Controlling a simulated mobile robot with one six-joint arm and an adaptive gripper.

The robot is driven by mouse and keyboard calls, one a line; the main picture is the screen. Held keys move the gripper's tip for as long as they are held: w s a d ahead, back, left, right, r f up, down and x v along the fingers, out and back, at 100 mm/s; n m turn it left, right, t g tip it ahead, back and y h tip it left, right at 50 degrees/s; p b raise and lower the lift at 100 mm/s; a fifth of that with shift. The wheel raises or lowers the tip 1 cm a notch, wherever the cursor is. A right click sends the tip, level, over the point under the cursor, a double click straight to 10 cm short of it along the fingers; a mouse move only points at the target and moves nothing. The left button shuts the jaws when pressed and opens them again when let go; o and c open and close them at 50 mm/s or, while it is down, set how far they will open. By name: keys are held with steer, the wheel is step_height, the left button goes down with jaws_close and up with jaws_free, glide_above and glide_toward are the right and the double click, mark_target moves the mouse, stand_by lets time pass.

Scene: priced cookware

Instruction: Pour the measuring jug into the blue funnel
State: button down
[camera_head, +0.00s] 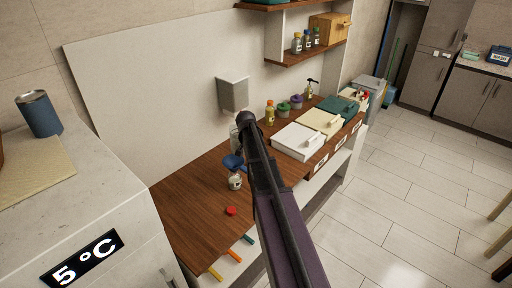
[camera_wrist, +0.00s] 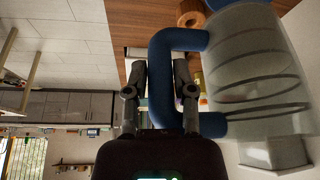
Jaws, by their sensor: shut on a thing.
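A blue funnel (camera_head: 234,162) sits on a small clear bottle (camera_head: 235,182) with a pale label on the wooden counter. The measuring jug is clear with a blue handle (camera_wrist: 162,75); its ringed body (camera_wrist: 250,70) fills the right of the wrist view. My gripper (camera_wrist: 158,92) is shut on that handle. In the head view a pale part of the jug (camera_head: 234,138) shows left of my arm's end, above and behind the funnel. My arm hides the rest of it and the fingertips. The jug's contents and exact tilt are unclear.
A red cap (camera_head: 231,211) lies in front of the bottle on the wooden counter (camera_head: 190,205). White, cream and green lidded boxes (camera_head: 298,141), jars (camera_head: 283,107) and a yellow bottle (camera_head: 269,112) stand farther back. A grey box (camera_head: 232,94) hangs on the wall.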

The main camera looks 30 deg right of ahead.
steer(key=shift+s+d+f+h+b, duration=0.1)
steer(key=shift+d+h+b, duration=0.2)
steer(key=shift+h+b, duration=0.1)
steer(key=shift+d+f+n+h+b, duration=0.15)
steer(key=shift+d+h+b, duration=0.1)
steer(key=shift+h+b, duration=0.65)
steer(key=shift+d+f+n+h+b, duration=0.15)
steer(key=shift+d+h+b, duration=0.1)
steer(key=shift+h+b, duration=0.6)
steer(key=h+b, duration=0.2)
steer(key=r+h+b, duration=0.1)
steer(key=h+b, duration=0.1)
steer(key=shift+a+r+n+g+h, duration=0.1)
steer(key=shift+r+n+g+h, duration=0.05)
steer(key=shift+n+g+h, duration=0.2)
steer(key=shift+a+r+h+b, duration=0.2)
steer(key=shift+h+b, duration=0.7)
steer(key=shift+b, duration=0.7)
steer(key=shift+a+f+n+h+b, duration=0.15)
steer(key=shift+a+h+b, duration=0.15)
steer(key=shift+h+b, duration=0.55)
steer(key=shift+a+f+n+h+b, duration=0.15)
steer(key=shift+a+f+h+b, duration=0.15)
steer(key=shift+b, duration=1)
steer(key=shift+a+f+n+h+b, duration=0.15)
steer(key=shift+a+h+b, duration=0.1)
steer(key=shift+h+b, duration=0.6)
stand_by(0.5)
